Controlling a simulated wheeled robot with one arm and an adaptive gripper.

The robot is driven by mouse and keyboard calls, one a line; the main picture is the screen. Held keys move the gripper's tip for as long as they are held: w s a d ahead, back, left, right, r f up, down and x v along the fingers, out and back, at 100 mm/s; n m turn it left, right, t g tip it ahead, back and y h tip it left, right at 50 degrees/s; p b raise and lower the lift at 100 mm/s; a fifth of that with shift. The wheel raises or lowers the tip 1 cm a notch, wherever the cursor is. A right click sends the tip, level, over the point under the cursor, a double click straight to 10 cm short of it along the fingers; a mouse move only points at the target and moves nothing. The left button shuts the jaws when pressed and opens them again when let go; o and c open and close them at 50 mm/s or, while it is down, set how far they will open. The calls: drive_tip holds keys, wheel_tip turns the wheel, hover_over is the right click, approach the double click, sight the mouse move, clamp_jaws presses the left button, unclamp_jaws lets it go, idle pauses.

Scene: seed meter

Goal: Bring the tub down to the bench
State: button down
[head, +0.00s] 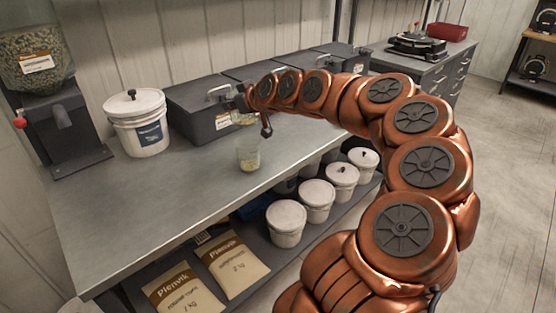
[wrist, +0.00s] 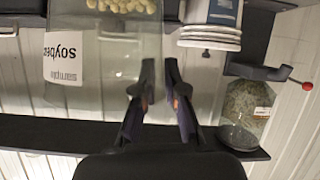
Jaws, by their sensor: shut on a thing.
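A clear tub with pale yellow beans and a white label reading "soybean" fills the upper left of the wrist view (wrist: 112,62), where the picture is upside down. My gripper (wrist: 160,75) is shut on the tub's wall, its two black fingers close together at the edge. In the head view my gripper (head: 266,124) is over the bench (head: 190,190), with the tub (head: 243,119) small and partly hidden beside it. The tub looks raised above the bench top.
A white lidded bucket (head: 137,122) and grey cases (head: 205,108) line the back of the bench. A seed dispenser (head: 45,90) stands at the left. The front left bench top is clear. Paper bags (head: 232,262) and small white buckets (head: 286,222) sit on the shelf below.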

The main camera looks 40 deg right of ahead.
drive_tip(key=s+d+f+m+h+b, duration=0.1)
drive_tip(key=s+d+f+b, duration=0.4)
drive_tip(key=s+d, duration=0.25)
drive_tip(key=s+d+f+m+h+b, duration=0.1)
drive_tip(key=s+d+f+b, duration=0.35)
drive_tip(key=s+d, duration=0.35)
drive_tip(key=shift+g, duration=0.3)
drive_tip(key=w+f+p, duration=0.1)
drive_tip(key=w, duration=0.4)
drive_tip(key=w+a+f+p, duration=0.1)
drive_tip(key=w+f, duration=0.1)
drive_tip(key=w, duration=0.3)
drive_tip(key=w+a+f, duration=0.1)
drive_tip(key=w+f, duration=0.1)
drive_tip(key=w, duration=0.4)
drive_tip(key=shift+f+p, duration=0.2)
drive_tip(key=shift+p, duration=0.2)
drive_tip(key=c, duration=1.2)
unclamp_jaws()
drive_tip(key=b+v, duration=0.1)
drive_tip(key=v, duration=1.1)
